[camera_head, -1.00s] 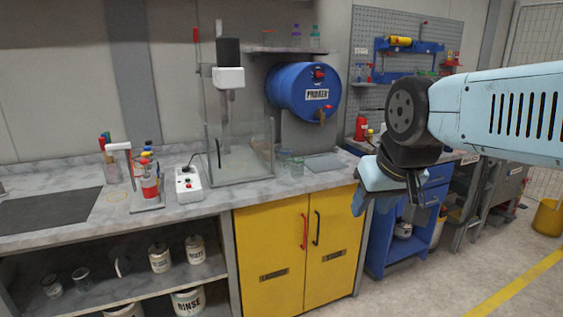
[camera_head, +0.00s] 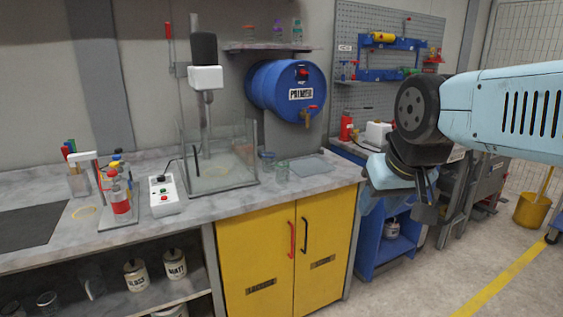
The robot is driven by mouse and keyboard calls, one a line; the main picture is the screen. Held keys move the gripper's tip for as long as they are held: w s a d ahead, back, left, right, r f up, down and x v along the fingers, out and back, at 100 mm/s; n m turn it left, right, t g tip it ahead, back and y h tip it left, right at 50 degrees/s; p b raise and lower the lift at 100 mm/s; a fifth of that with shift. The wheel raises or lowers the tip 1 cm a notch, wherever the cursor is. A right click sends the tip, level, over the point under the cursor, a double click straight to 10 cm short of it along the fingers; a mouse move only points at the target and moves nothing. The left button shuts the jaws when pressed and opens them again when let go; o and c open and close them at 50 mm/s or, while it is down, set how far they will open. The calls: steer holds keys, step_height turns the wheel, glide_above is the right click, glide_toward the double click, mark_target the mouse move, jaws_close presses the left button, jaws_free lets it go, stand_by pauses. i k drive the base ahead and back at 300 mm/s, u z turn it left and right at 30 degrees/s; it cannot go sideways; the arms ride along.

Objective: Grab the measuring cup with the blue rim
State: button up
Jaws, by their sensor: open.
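Two small clear cups stand on the marble counter to the right of the glass tank. The rear one (camera_head: 267,160) looks bluish at its rim and is partly hidden; it seems to be the measuring cup with the blue rim, though it is too small to be sure. The front cup (camera_head: 283,172) looks greenish. My gripper (camera_head: 402,206) is open and empty, pointing down in front of the blue cabinet, well to the right of the cups and nearer to me.
A glass tank (camera_head: 238,172) with a mixer stands left of the cups. A blue primer barrel (camera_head: 287,91) hangs above them. A grey flat plate (camera_head: 310,166) lies to their right. The counter's front edge (camera_head: 290,205) is clear above the yellow cabinet (camera_head: 262,262).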

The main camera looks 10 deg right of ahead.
mark_target(269, 157)
steer(key=z, duration=0.1)
steer(key=i, duration=1.35)
steer(key=u, duration=0.6)
steer(key=k, duration=0.85)
steer(key=u, duration=0.2)
steer(key=i, duration=0.85)
steer(key=z, duration=0.05)
